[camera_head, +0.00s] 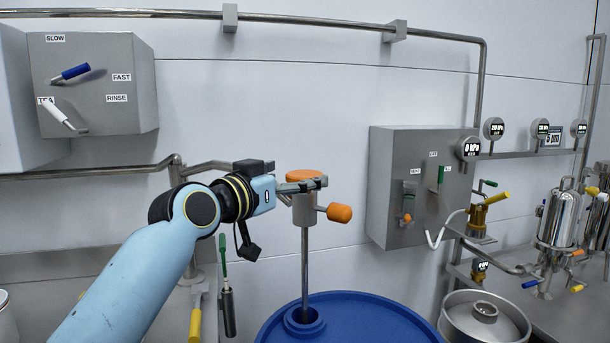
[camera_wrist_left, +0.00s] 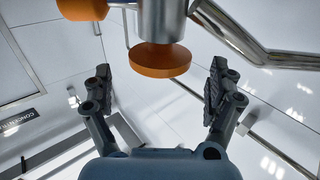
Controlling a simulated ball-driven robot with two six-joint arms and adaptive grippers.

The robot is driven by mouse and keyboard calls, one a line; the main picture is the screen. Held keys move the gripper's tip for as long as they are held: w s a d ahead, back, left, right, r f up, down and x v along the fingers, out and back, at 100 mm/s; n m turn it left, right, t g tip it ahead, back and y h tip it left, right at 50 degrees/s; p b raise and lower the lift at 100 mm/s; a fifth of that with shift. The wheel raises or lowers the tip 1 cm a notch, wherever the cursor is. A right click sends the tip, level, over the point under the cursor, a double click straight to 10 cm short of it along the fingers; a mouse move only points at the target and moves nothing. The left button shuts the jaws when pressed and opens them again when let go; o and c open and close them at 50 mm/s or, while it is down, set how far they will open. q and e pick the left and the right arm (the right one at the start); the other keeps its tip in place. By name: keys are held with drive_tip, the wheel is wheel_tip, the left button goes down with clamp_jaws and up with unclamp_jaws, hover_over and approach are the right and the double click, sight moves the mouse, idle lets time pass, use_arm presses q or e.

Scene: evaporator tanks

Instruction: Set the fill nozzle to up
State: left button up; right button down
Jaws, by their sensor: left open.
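The fill nozzle (camera_head: 305,210) is a grey body with a flat orange cap (camera_head: 304,174) and an orange knob (camera_head: 339,213) on its right side. Its thin tube runs straight down to the round opening of a blue drum (camera_head: 350,325). My left gripper (camera_head: 308,186) is at the nozzle's upper part, just below the cap's level, and hides some of it. In the left wrist view my gripper (camera_wrist_left: 160,82) is open and empty, with a clear gap to each finger. The orange cap (camera_wrist_left: 160,62) lies ahead between the fingers, and the knob (camera_wrist_left: 82,9) shows upper left.
A grey box (camera_head: 95,85) with a blue lever and a white lever hangs at the upper left. A grey control panel (camera_head: 385,185) with gauges stands right of the nozzle. Steel tanks and valves (camera_head: 562,220) fill the far right.

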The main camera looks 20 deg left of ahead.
sight(305, 173)
use_arm(q)
drive_tip(key=x, duration=0.4)
